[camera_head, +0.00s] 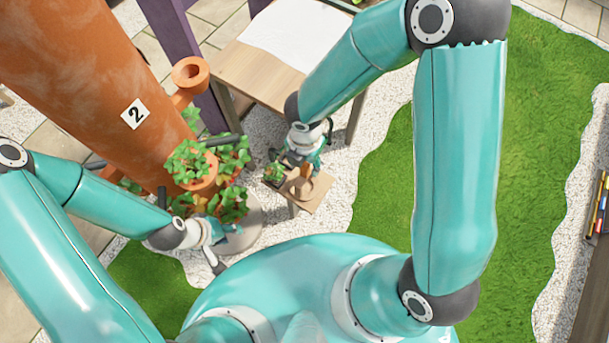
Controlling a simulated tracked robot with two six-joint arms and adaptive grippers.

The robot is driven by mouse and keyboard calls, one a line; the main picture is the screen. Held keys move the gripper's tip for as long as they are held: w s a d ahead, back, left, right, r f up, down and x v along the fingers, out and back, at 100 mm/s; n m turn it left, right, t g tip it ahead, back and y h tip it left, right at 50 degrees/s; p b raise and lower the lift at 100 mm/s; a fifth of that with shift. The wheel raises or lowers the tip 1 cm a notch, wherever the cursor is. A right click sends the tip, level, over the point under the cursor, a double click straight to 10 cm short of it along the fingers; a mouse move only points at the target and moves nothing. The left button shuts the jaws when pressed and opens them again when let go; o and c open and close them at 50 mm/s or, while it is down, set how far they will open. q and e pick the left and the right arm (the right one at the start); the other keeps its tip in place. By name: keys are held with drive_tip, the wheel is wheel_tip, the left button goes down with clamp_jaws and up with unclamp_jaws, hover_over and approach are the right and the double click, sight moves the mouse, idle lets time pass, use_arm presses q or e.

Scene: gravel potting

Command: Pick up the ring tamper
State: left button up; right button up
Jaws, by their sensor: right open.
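A small tan-brown object with an upright part and a wider rounded base, which looks like the ring tamper (303,188), stands on a small wooden stand (315,195) near the middle of the head view. My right gripper (296,160) reaches down just above and beside it, open. The gripper partly hides the top of the object, and I cannot tell whether they touch. My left gripper (222,248) is lower left, beside the planted column, with its dark fingers spread apart and nothing visible between them.
A large terracotta column (85,70) marked 2 leans across the left. A small green plant (274,172) is close to my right gripper. A wooden table (255,70) with a white sheet is behind. Grass lies right.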

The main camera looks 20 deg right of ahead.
drive_tip(key=shift+f, duration=0.2)
clamp_jaws()
drive_tip(key=shift+r, duration=0.1)
